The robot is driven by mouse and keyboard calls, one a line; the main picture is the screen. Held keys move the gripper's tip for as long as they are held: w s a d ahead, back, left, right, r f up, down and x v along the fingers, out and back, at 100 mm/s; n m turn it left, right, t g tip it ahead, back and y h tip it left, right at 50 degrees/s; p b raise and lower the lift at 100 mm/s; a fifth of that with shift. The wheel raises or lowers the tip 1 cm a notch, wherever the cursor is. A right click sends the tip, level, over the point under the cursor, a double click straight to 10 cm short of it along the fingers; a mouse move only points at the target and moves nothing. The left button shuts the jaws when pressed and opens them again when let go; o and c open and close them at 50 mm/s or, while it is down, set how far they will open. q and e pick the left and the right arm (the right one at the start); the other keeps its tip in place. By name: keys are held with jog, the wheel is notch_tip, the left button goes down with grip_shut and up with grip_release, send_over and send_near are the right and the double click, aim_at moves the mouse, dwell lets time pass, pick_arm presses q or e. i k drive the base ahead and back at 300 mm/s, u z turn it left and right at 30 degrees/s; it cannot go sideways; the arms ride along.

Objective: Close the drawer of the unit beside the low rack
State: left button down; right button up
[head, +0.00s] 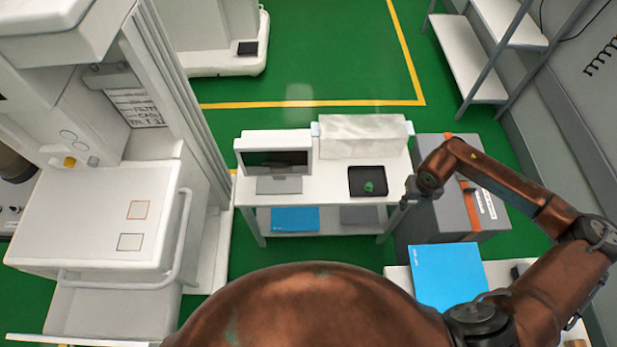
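A white unit (95,215) with a curved handle (178,240) stands at the left. Below the handle a white drawer (115,312) appears pulled out toward me, its front edge near the bottom of the picture. A low white rack (345,195) with a lower shelf stands to the right of the unit. My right gripper (406,197) is by the rack's right end, far from the drawer; it is small and dark, and its fingers cannot be made out clearly. My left gripper is not in view.
The rack holds a monitor (275,158), a pale box (362,135) and a black tray (367,192) with a green item. A grey case (440,215) stands right of it. A blue folder (446,275) lies on a white surface at lower right. Green floor shows behind.

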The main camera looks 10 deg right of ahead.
aim_at(85, 317)
jog(key=u, duration=1.85)
